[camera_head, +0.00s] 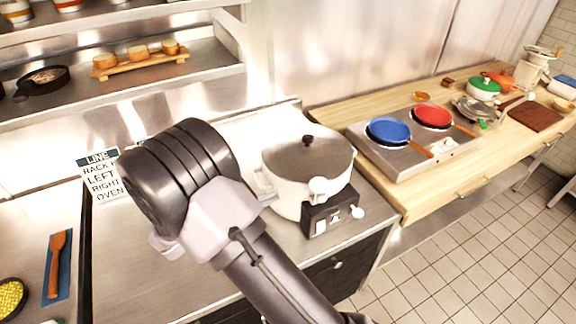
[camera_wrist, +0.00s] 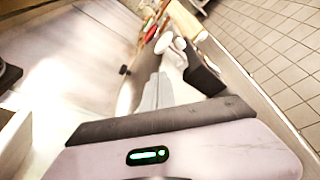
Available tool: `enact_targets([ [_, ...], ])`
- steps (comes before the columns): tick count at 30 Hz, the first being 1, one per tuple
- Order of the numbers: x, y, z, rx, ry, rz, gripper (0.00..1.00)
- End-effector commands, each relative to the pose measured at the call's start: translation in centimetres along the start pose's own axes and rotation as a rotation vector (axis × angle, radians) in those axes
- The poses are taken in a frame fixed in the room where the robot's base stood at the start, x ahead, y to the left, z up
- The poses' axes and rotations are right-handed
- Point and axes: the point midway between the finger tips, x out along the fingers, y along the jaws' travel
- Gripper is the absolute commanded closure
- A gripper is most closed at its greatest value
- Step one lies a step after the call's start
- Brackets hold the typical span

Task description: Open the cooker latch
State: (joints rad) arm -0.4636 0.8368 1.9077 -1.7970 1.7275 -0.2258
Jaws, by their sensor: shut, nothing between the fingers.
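The cooker (camera_head: 285,190) is a white round pot with a grey lid and a black lid knob, standing on the steel counter. The lid is down. I cannot tell for sure which is the latch. In the wrist view two white rounded pieces (camera_wrist: 164,43) show beyond the fingertips. My gripper (camera_wrist: 156,82) is shut and empty, close to the cooker's side. In the head view my arm mostly hides it.
A wooden counter (camera_head: 400,205) on the right bears a steel hob (camera_head: 385,160) with a blue pan (camera_head: 388,131) and a red pan (camera_head: 431,116). A sign (camera_head: 100,178) stands left of my arm. Shelves are above.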

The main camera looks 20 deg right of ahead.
Motion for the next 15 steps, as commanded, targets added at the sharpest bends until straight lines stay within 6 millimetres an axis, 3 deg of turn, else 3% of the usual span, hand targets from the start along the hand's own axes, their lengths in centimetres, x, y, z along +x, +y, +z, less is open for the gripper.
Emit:
enact_targets([
  [8,0.2,-0.1,-0.1,0.001,0.000,-0.002,1.00],
  [11,1.2,-0.2,-0.1,0.002,-0.002,-0.004,1.00],
  [15,4.0,-0.3,-0.1,0.001,-0.003,-0.005,1.00],
])
